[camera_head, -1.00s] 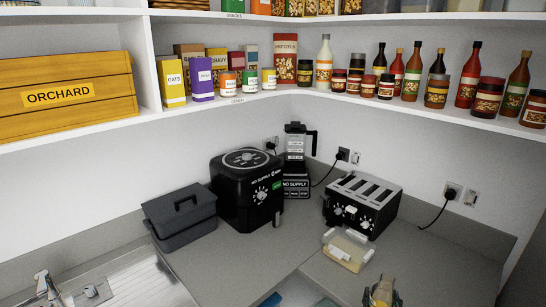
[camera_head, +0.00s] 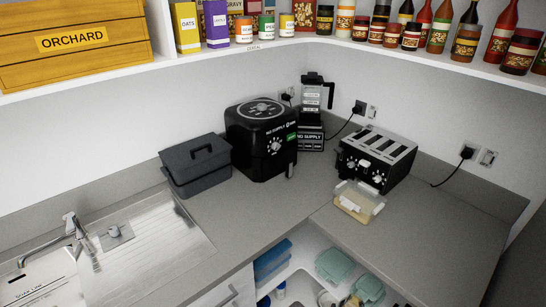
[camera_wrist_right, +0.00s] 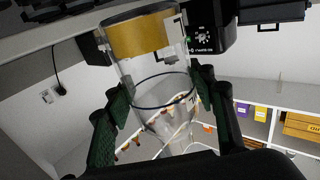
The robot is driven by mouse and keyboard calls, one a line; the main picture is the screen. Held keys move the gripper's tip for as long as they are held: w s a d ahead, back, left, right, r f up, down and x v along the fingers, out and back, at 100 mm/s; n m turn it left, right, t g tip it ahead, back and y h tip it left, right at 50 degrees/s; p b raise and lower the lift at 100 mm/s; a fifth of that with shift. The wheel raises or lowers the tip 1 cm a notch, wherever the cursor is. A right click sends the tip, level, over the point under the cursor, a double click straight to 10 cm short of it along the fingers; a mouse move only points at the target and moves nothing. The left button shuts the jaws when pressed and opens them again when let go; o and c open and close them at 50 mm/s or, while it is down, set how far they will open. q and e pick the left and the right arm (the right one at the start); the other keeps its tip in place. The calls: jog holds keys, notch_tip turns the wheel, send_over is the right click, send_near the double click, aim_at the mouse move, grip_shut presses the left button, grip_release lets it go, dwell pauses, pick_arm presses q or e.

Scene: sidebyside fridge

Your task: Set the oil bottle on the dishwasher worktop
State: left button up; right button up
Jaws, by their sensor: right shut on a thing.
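The oil bottle (camera_wrist_right: 140,37) is a clear vessel with a yellow layer at one end. It fills the middle of the right wrist view, which looks upside down. My right gripper (camera_wrist_right: 160,85) is shut on its clear side wall, with one dark green finger on each side. The bottle appears clear of any surface. I cannot clearly make out the bottle or my right gripper in the head view. A grey worktop (camera_head: 440,215) runs round the corner; which part is over the dishwasher I cannot tell. My left gripper is not in view.
A black toaster (camera_head: 375,158), a clear food box (camera_head: 358,200), a black air fryer (camera_head: 260,140), a blender (camera_head: 312,115) and a dark grey bin (camera_head: 195,165) stand along the back. A sink (camera_head: 110,240) is left. The front right worktop is clear. Teal containers (camera_head: 335,265) sit below.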

jog(key=shift+s+a+f, duration=0.2)
jog(key=shift+s+f, duration=0.15)
jog(key=shift+f, duration=0.15)
jog(key=w+d+r+m+g+h+p, duration=0.1)
jog(key=w+d+r+m+h+p, duration=0.35)
jog(key=w+d+r+p, duration=0.75)
jog(key=shift+n+h, duration=0.45)
jog(key=shift+w+d+f+b, duration=1.3)
jog(key=shift+w+d+f, duration=0.6)
jog(key=shift+w, duration=0.75)
jog(key=shift+w+d+f+b, duration=1.45)
jog(key=shift+w+d, duration=0.6)
jog(key=shift+w, duration=0.65)
jog(key=shift+w+d+f+b, duration=1.1)
jog(key=shift+w+d+f, duration=0.85)
jog(key=shift+w, duration=0.7)
